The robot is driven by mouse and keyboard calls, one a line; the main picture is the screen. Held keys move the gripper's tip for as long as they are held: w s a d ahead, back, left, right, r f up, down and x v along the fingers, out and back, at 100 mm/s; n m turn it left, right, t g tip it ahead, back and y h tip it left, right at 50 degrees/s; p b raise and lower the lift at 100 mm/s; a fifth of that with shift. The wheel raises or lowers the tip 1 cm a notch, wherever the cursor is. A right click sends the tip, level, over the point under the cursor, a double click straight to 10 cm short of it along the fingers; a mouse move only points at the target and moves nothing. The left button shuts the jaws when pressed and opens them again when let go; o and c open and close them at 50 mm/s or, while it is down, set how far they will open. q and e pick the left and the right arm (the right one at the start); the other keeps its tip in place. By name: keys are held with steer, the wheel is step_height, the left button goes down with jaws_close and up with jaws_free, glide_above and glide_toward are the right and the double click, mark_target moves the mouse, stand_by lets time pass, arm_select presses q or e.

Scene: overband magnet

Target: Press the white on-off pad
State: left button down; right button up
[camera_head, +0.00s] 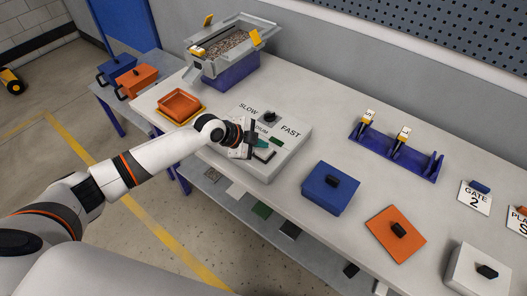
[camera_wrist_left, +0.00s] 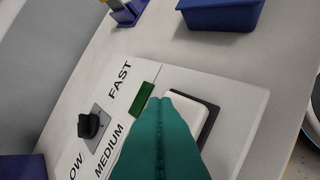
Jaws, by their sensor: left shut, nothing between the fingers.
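The white on-off pad (camera_wrist_left: 187,117) sits in a dark frame on the sloped grey control box (camera_wrist_left: 236,120). In the head view the pad (camera_head: 264,155) shows just below my left gripper (camera_head: 262,143). My left gripper is shut and empty. In the wrist view its teal fingers (camera_wrist_left: 163,104) overlap the pad's left part and hide some of it. I cannot tell whether the fingertips touch the pad. My right gripper is in neither view.
A black knob (camera_wrist_left: 91,124) and a green indicator (camera_wrist_left: 143,97) are beside the pad, with SLOW, MEDIUM and FAST lettering. An orange tray (camera_head: 181,104) is at the left.

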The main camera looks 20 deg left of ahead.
mark_target(260, 151)
arm_select(q)
steer(key=shift+f+b, duration=0.65)
steer(key=shift+f, duration=0.1)
stand_by(0.8)
steer(key=shift+r+p, duration=0.9)
steer(key=shift+r, duration=0.3)
step_height(260, 151, up, 6)
steer(key=p, duration=0.4)
steer(key=shift+p, duration=0.3)
